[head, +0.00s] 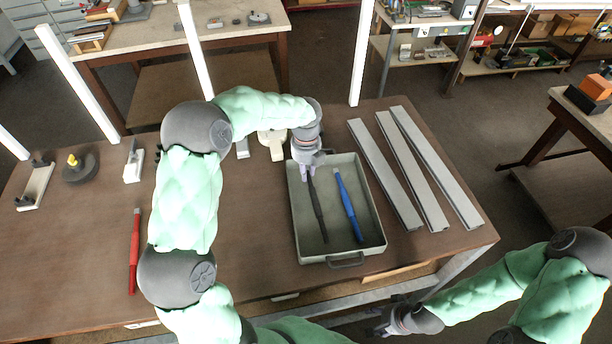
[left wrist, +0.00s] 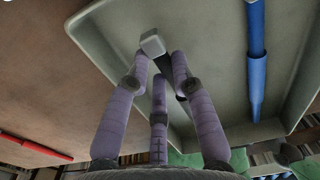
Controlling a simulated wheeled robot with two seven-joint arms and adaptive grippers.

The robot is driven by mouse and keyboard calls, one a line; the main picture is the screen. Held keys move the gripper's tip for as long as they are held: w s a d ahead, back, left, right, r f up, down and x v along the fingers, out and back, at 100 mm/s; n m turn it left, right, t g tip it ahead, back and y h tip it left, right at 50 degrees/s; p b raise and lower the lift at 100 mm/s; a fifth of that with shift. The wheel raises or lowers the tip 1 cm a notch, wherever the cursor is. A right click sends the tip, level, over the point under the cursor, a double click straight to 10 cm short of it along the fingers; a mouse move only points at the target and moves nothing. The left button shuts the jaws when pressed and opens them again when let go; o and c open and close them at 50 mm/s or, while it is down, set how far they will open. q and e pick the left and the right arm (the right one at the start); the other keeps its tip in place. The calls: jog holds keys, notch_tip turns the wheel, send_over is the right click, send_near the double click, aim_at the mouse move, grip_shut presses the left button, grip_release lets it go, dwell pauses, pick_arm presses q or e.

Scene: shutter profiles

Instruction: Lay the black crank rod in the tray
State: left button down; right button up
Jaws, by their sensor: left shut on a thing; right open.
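The grey tray (head: 377,239) stands near the front edge of the brown workbench. My left gripper (head: 308,174) is over the tray's far-left part, shut on the black crank rod (head: 318,212) near its far end. The rod is inside the tray's outline; I cannot tell whether it touches the floor. In the left wrist view the fingers (left wrist: 160,68) close around the rod, with its pale square end (left wrist: 152,42) showing beyond them. A blue rod (head: 348,205) lies in the tray, right of the black one. My right gripper (head: 376,322) is open and empty, low in front of the bench.
A red rod (head: 134,252) lies on the bench to the left. Several long grey profiles (head: 430,165) lie right of the tray. Small fixtures, one with a yellow knob (head: 73,160), stand at the back left. White posts (head: 362,55) rise behind the bench.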

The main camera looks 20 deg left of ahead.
pick_arm(q)
notch_tip(320, 180, down, 3)
dwell(0.3)
jog(key=c, duration=1.1)
grip_release()
jog(key=shift+f, duration=0.1)
jog(key=shift+o, duration=0.2)
notch_tip(320, 180, up, 12)
jog(key=shift+r, duration=0.2)
